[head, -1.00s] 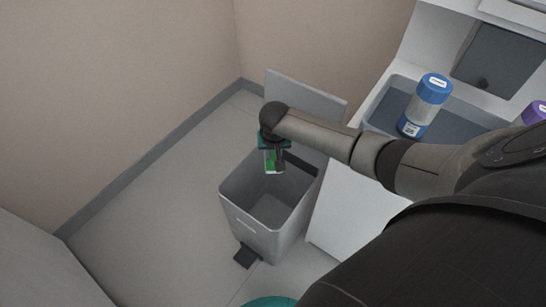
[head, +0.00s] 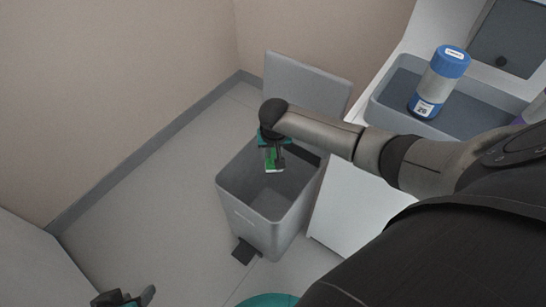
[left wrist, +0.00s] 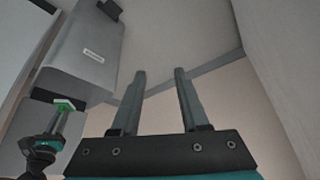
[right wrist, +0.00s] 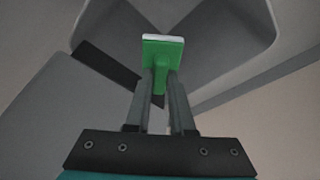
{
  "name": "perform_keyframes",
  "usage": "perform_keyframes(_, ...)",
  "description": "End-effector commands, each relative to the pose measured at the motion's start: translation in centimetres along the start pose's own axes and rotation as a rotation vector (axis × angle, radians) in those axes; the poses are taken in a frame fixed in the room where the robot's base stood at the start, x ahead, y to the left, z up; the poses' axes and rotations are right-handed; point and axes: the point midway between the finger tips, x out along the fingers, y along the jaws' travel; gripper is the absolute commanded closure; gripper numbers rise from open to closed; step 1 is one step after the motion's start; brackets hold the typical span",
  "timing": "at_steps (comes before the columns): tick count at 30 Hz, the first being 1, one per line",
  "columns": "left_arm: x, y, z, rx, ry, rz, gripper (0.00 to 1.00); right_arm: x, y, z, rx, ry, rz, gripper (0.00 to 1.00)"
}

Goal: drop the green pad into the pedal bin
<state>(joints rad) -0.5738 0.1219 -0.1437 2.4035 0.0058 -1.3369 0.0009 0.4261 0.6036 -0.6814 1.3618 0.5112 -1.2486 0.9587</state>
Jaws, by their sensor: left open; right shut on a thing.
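The green pad (right wrist: 163,58) has a white edge and sits between the fingertips of my right gripper (right wrist: 162,88), which is shut on it. In the head view the green pad (head: 271,166) is small and partly hidden by the right gripper (head: 274,160), above the mouth of the grey pedal bin (head: 247,218). The bin's lid (head: 308,85) stands open at the back. My left gripper (left wrist: 160,85) is open and empty; it shows at the bottom left of the head view (head: 128,299), apart from the bin.
A white counter (head: 345,200) stands right of the bin, with a grey tray (head: 385,112) holding a blue-capped container (head: 438,82). The bin's black pedal (head: 243,251) faces front. Floor left of the bin (head: 150,200) is clear.

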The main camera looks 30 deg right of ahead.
Motion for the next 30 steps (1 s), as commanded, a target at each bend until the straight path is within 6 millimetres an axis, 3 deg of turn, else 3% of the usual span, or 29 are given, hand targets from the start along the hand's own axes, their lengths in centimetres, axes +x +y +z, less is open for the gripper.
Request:
perform_keyframes(14, -0.89, 0.13, -0.53, 0.001, 0.028, 0.003, 0.55, 0.39, 0.0, 0.07, 0.0, 0.001, 0.0, 1.0)
perform_keyframes(15, -0.88, 0.13, -0.53, 0.002, 0.028, 0.003, 0.55, 0.39, 0.0, 0.07, 0.0, 0.001, 0.0, 0.77)
perform_keyframes(21, -0.87, 0.12, -0.53, 0.001, 0.027, 0.003, 0.55, 0.4, 0.01, 0.07, 0.0, 0.001, 0.0, 0.54)
perform_keyframes(24, -0.86, 0.12, -0.52, 0.002, 0.027, 0.003, 0.55, 0.41, 0.01, 0.08, 0.0, 0.001, 0.0, 0.44)
perform_keyframes(30, -0.86, 0.12, -0.52, 0.001, 0.027, 0.003, 0.55, 0.42, 0.01, 0.1, 0.0, 0.0, 0.0, 0.44)
